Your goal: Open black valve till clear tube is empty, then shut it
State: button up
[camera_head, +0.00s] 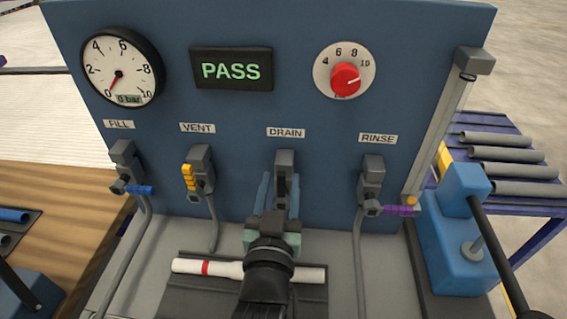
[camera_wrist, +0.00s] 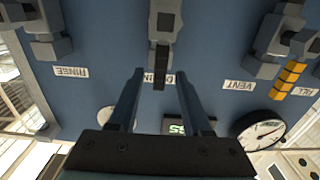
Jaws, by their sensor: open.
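The black valve handle (camera_wrist: 159,76) is on the DRAIN valve (camera_head: 285,163) in the middle of the blue panel. In the wrist view it points down the picture and covers part of the DRAIN label. My gripper (camera_head: 279,190) is open in front of this valve. In the wrist view its two fingers (camera_wrist: 158,78) stand either side of the handle, with a gap on each side. The clear tube (camera_head: 442,130) runs along the panel's right edge. It looks pale, with a small orange piece (camera_head: 411,201) near its bottom; I see no clear liquid level.
Valves with blue (camera_head: 139,190), yellow (camera_head: 188,177) and purple (camera_head: 398,210) handles flank the DRAIN valve. The gauge (camera_head: 120,67) reads 0 bar and the display (camera_head: 231,69) reads PASS. A white pipe with a red band (camera_head: 205,268) lies below my gripper.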

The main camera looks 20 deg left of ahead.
jog(key=shift+x, duration=2.45)
grip_shut()
